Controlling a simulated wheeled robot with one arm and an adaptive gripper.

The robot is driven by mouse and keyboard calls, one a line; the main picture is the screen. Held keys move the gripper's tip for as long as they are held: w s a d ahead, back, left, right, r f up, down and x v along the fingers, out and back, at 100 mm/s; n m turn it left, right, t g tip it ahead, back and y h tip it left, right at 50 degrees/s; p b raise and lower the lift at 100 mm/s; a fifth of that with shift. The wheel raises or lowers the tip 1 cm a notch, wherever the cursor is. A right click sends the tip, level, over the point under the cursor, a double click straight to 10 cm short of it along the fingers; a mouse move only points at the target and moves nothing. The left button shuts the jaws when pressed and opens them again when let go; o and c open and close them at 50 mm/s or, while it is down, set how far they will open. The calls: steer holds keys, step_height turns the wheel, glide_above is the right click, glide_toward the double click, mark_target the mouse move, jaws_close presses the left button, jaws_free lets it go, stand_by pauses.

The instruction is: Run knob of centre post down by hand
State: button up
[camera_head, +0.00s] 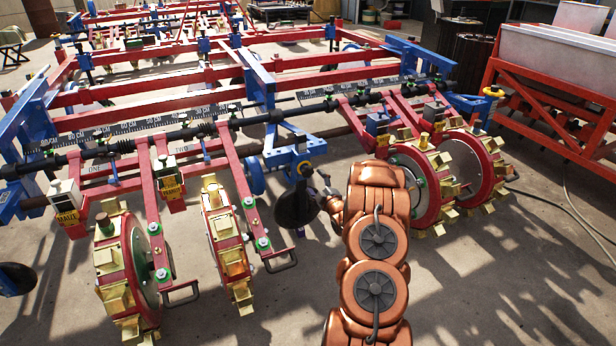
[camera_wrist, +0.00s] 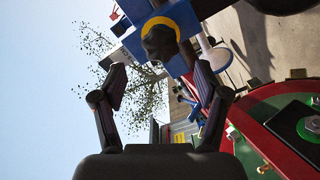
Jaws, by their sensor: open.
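The centre post (camera_head: 298,152) is a blue bracket on the machine's middle bar in the head view. Its knob shows in the wrist view as a dark lobed knob (camera_wrist: 160,42) in front of a yellow ring (camera_wrist: 178,17) on blue metal (camera_wrist: 135,42). My gripper (camera_wrist: 162,80) is open, with one dark finger on each side of the picture. The knob appears between and just beyond the fingertips; I see no finger closed on it. In the head view my gripper (camera_head: 328,198) is small, beside a dark disc below the post, and partly hidden by my arm.
The dark disc (camera_head: 296,205) hangs close left of my gripper. Red-rimmed wheels with brass blocks stand to the right (camera_head: 412,187) and left (camera_head: 128,262). A red wheel rim (camera_wrist: 270,125) shows close at the right in the wrist view. Bare floor lies in front (camera_head: 500,270).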

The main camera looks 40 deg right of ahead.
mark_target(309, 173)
steer(key=shift+b+x, duration=1.2)
steer(key=shift+x, duration=2.6)
steer(key=shift+f, duration=0.1)
steer(key=c, duration=1.2)
steer(key=shift+o, duration=0.2)
steer(key=shift+r+m+p, duration=0.25)
steer(key=shift+m+p, duration=0.15)
steer(key=shift+p, duration=0.45)
steer(key=m+p, duration=0.2)
steer(key=p, duration=0.2)
steer(key=shift+r+m, duration=0.1)
steer(key=shift+m, duration=0.3)
steer(key=shift+f+m+p, duration=0.35)
steer(key=shift+m+p, duration=0.45)
steer(key=shift+m, duration=0.2)
steer(key=o, duration=1.2)
steer(key=shift+c, duration=0.2)
